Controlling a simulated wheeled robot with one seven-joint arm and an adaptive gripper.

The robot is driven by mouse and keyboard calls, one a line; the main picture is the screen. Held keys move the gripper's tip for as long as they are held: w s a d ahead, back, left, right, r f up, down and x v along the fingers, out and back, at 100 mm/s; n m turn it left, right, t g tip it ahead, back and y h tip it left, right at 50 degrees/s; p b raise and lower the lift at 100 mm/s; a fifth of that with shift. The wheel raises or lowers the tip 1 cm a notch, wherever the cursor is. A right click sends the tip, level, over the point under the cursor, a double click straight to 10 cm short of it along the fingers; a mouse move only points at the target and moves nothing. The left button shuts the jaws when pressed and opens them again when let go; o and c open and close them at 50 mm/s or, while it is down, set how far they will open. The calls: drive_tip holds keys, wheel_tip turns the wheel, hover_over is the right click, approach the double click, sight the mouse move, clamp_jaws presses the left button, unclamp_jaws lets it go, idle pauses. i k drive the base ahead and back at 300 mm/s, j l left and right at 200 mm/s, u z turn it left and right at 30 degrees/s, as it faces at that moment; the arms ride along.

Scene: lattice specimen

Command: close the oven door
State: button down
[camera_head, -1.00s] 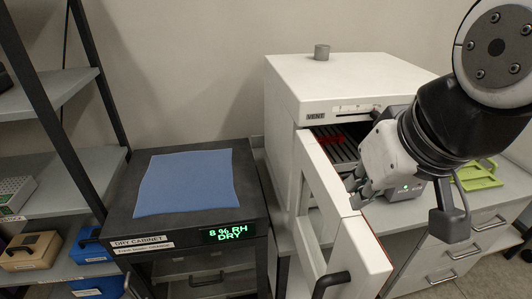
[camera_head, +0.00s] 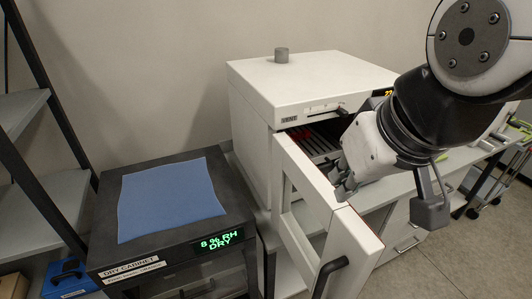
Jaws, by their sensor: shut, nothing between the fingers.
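The white oven (camera_head: 250,110) stands on the bench right of centre. Its white door (camera_head: 355,240) hangs open toward me, with a window opening and a dark handle (camera_head: 326,274) near its free edge. Dark rack bars (camera_head: 318,143) show inside the oven. My gripper (camera_head: 343,188) is shut and empty. It is at the inner side of the door, by its top edge; I cannot tell whether the fingers touch the door. My arm hides part of the oven's front.
A dark dry cabinet (camera_head: 108,252) with a blue mat (camera_head: 170,198) on top stands left of the oven. A grey shelf rack (camera_head: 45,195) is at far left. Grey bench top (camera_head: 400,185) and drawers (camera_head: 405,240) lie to the right. Floor shows at lower right.

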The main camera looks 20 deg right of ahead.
sight(352, 250)
drive_tip(key=j+z, duration=0.25)
drive_tip(key=j, duration=0.15)
drive_tip(key=k+j+z, duration=0.2)
drive_tip(key=j, duration=0.2)
drive_tip(key=j+z, duration=0.25)
drive_tip(key=k+j+z, duration=0.2)
drive_tip(key=j, duration=0.25)
drive_tip(key=k+j+z, duration=0.2)
drive_tip(key=k+z, duration=0.55)
drive_tip(key=z, duration=0.2)
drive_tip(key=k+l+z, duration=0.2)
drive_tip(key=i, duration=0.1)
